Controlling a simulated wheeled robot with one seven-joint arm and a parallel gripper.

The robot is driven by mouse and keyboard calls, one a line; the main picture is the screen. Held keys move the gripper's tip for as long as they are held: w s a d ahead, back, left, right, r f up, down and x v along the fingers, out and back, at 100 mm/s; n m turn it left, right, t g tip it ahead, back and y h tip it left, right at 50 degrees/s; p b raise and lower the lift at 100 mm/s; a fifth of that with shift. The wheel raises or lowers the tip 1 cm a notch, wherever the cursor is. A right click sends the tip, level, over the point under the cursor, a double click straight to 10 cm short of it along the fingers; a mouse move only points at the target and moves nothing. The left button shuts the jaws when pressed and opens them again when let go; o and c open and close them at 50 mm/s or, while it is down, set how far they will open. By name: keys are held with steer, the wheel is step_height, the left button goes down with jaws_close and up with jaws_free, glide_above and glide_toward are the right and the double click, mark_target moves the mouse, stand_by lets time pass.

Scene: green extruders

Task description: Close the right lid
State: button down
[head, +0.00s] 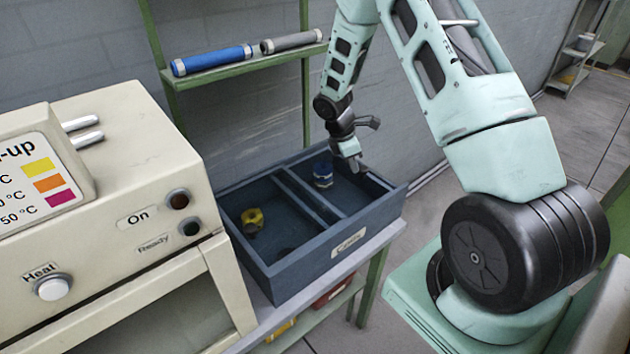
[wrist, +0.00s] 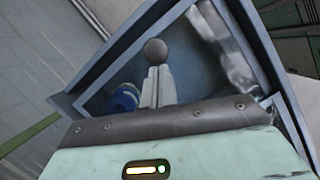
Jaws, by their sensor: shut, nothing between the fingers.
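A dark blue box (head: 307,282) with two open compartments stands on a bench. No separate lid can be made out on it. My gripper (head: 354,166) points down over the right compartment, its fingers together and empty. It also shows in the wrist view (wrist: 157,70). A blue ring-like part (head: 322,174) sits in the right compartment, left of my fingers; it also shows in the wrist view (wrist: 124,98). A dark round shape (wrist: 155,50) appears just beyond my fingertips; whether they touch it cannot be told. A yellow part (head: 252,219) sits in the left compartment.
A cream machine (head: 110,190) with a Heat knob stands close to the box on the left. Behind, a green shelf (head: 235,65) carries a blue and a grey cylinder. Red and yellow bins are on the level below the box.

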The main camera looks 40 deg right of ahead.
mark_target(358, 174)
steer(key=shift+d, duration=2)
steer(key=shift+w+a+r+p, duration=0.1)
steer(key=shift+w+a+p, duration=0.1)
steer(key=shift+a+p, duration=0.15)
steer(key=a, duration=0.1)
steer(key=w+a, duration=0.1)
steer(key=a, duration=0.1)
steer(key=shift+w+r, duration=0.2)
steer(key=shift+r, duration=0.05)
steer(key=b+v, duration=0.2)
steer(key=v, duration=0.8)
steer(key=shift+a, duration=0.25)
